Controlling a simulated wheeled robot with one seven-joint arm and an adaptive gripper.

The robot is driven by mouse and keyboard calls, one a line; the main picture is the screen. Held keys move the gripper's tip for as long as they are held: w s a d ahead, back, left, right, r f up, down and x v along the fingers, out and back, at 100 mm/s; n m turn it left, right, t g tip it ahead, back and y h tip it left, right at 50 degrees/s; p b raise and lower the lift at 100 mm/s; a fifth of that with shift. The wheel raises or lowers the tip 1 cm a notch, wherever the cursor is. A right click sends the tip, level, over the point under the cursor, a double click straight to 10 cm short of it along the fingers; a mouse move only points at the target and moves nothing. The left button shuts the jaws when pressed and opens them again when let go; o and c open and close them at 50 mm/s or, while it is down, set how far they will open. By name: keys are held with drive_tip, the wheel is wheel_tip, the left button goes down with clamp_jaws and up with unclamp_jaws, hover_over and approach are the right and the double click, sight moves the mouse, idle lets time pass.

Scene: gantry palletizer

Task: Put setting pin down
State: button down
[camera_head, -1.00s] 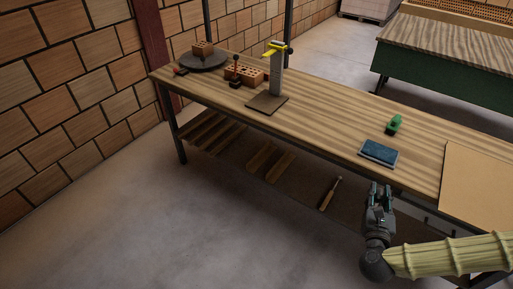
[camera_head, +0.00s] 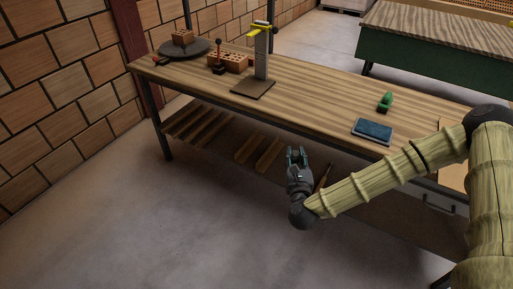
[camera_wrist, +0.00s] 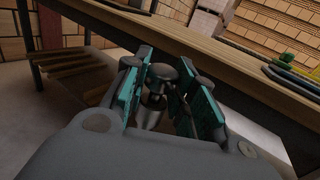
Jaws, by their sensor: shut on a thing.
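My gripper (camera_head: 296,156) is in front of the workbench's long near edge, at about the height of the bench and apart from it. In the wrist view its teal-lined fingers (camera_wrist: 168,84) are shut on the setting pin (camera_wrist: 155,101). The pin has a dark rounded knob and a paler metal shaft, and its lower end is hidden by the gripper body. In the head view the pin is too small to make out. The wooden workbench top (camera_head: 315,95) lies beyond my gripper.
A measuring stand with a yellow arm (camera_head: 261,57) stands on the bench, with a perforated brick (camera_head: 236,62) and a turntable (camera_head: 168,49) to its left. A blue pad (camera_head: 373,131) and a green object (camera_head: 385,101) lie to the right. Bench space between stand and pad is clear.

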drive_tip(key=w+a+f+m+h+b, duration=0.2)
drive_tip(key=w+f+b, duration=0.6)
drive_tip(key=f+b, duration=0.45)
drive_tip(key=w+a+f+m+h+b, duration=0.1)
drive_tip(key=w+a+f+h+b, duration=0.1)
drive_tip(key=w+f+b, duration=1)
drive_tip(key=w+d+f+g+b, duration=0.1)
drive_tip(key=w+d+f+b, duration=0.1)
drive_tip(key=d+b, duration=0.9)
drive_tip(key=shift+d+h, duration=0.3)
drive_tip(key=shift+d, duration=1.45)
drive_tip(key=shift+f, duration=0.15)
drive_tip(key=c, duration=1.3)
unclamp_jaws()
drive_tip(key=shift+o, duration=0.7)
